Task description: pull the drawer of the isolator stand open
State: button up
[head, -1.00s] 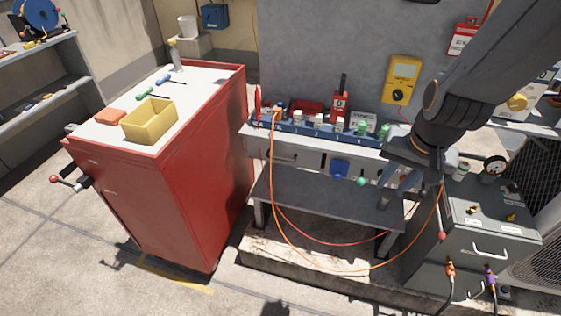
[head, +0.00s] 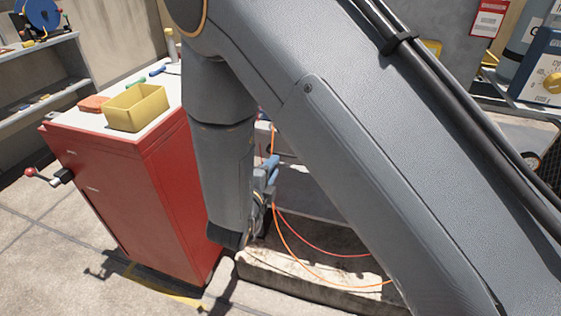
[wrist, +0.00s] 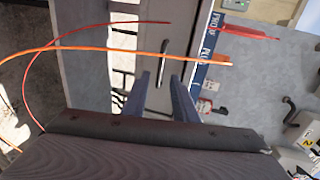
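The isolator stand's grey drawer front (wrist: 152,30) shows in the wrist view, with a dark bar handle (wrist: 163,62) on it. My gripper (wrist: 163,82) is open, its two blue-grey fingers apart and pointing toward the handle, one to each side of its line. In the head view my arm hides the drawer and most of the stand; the stand's lower shelf (head: 312,195) shows, and part of my gripper (head: 268,180) is seen at the arm's end.
An orange cable (wrist: 100,51) crosses the wrist view past the handle, and a red cable (wrist: 75,35) curves beside it. A blue labelled strip (wrist: 204,55) runs along the stand's top. A red cabinet (head: 135,195) stands close left of my arm in the head view.

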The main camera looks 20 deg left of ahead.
jog(key=x, duration=0.7)
jog(key=shift+w, duration=0.3)
grip_shut()
jog(key=shift+f, duration=0.1)
dwell(1.1)
